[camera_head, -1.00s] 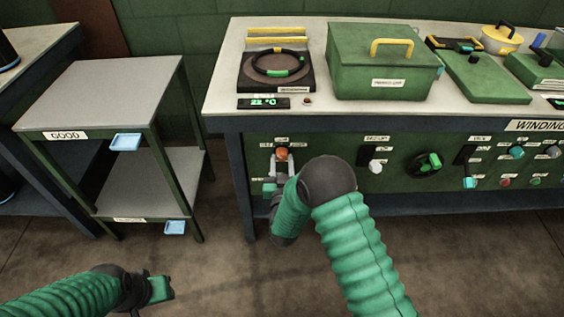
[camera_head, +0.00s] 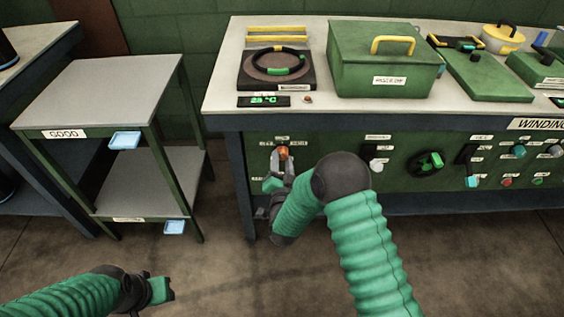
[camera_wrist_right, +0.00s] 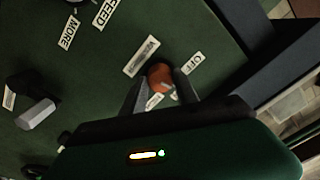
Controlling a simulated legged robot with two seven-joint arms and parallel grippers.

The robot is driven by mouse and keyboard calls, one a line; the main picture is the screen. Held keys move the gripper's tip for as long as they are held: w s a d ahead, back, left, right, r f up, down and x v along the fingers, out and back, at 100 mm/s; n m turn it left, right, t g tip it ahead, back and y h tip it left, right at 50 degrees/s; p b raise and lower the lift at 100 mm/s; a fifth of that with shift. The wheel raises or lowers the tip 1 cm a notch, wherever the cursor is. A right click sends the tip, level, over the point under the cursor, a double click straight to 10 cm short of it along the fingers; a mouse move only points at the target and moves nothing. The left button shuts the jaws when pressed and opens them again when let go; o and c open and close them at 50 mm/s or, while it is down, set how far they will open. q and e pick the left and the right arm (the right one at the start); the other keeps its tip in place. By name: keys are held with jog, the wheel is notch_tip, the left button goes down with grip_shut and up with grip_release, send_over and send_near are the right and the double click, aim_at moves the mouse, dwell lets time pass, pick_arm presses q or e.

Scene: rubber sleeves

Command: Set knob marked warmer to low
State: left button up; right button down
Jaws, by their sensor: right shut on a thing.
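An orange-red knob (camera_head: 283,153) sits on the green front panel at the left end of the bench. My right gripper (camera_head: 281,163) is shut on it, with a finger on either side. In the right wrist view the knob (camera_wrist_right: 160,76) shows between the dark fingers, beside an OFF label (camera_wrist_right: 193,63) and a longer label (camera_wrist_right: 141,56) too blurred to read surely. Another small label near the fingers is partly hidden. My left gripper (camera_head: 163,289) is low at the left, away from the bench; its jaws are too small to judge.
A hot plate (camera_head: 248,83) with a black ring stands above the knob, with a green-lit temperature display (camera_head: 263,101) in front. A white-tipped control (camera_head: 375,165) and a dark green handwheel (camera_head: 425,163) are farther right. A two-shelf stand (camera_head: 100,85) is at the left.

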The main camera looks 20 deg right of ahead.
jog(key=shift+f+m, duration=0.1)
jog(key=shift+m, duration=1.2)
jog(key=c, duration=0.9)
grip_release()
jog(key=shift+c, duration=0.2)
jog(key=p+v, duration=0.2)
jog(key=v, duration=1.4)
jog(key=shift+s+p, duration=0.3)
jog(key=shift+s, duration=0.1)
jog(key=shift+a, duration=0.1)
